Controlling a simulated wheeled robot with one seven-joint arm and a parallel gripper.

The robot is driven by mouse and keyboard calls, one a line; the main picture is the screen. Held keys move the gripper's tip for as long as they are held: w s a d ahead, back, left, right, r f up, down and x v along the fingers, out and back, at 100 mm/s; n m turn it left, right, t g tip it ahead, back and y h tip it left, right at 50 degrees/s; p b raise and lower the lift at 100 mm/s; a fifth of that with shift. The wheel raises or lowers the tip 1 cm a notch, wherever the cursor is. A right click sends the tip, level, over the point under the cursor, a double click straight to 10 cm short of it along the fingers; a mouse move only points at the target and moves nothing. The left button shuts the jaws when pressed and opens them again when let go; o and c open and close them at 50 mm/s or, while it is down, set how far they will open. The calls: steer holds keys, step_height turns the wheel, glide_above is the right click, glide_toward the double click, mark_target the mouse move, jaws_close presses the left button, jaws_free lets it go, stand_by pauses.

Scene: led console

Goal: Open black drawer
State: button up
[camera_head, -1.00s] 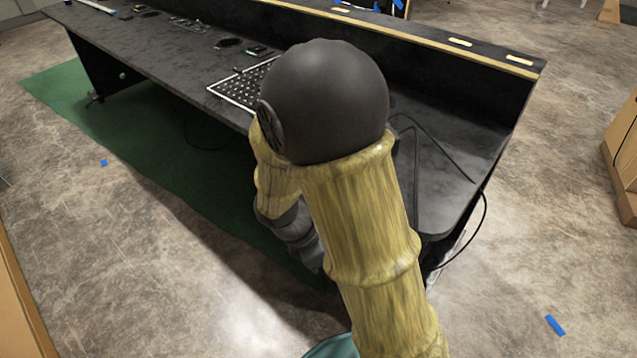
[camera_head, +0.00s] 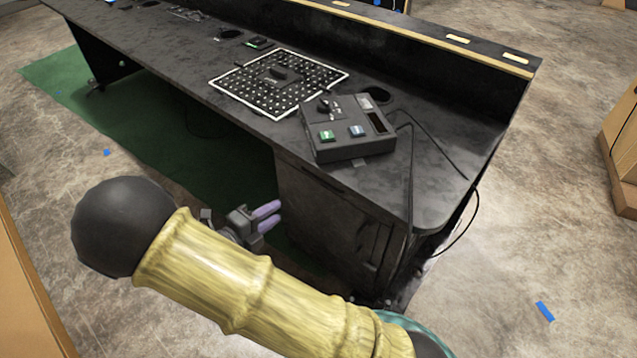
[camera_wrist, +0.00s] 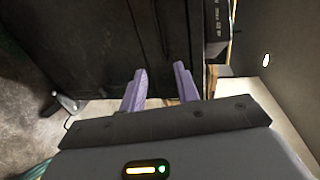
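The black drawer unit (camera_head: 325,215) stands under the right end of the black desk. Its front looks shut, with dark upright handle-like shapes (camera_head: 376,245) near its right side. My gripper (camera_head: 273,217) has two purple fingers and is low, just left of the unit, pointing toward it. In the wrist view the fingers (camera_wrist: 160,72) are apart with nothing between them, in front of a dark panel (camera_wrist: 90,35). Whether they touch the panel I cannot tell. The drawer's exact edges are hard to make out in the dark.
A black cable (camera_head: 470,235) hangs at the right end. Open floor (camera_head: 520,270) lies to the right.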

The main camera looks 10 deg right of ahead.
steer(key=b+x, duration=0.5)
steer(key=x, duration=1.2)
steer(key=shift+d, duration=0.2)
steer(key=shift+c, duration=0.3)
jaws_close()
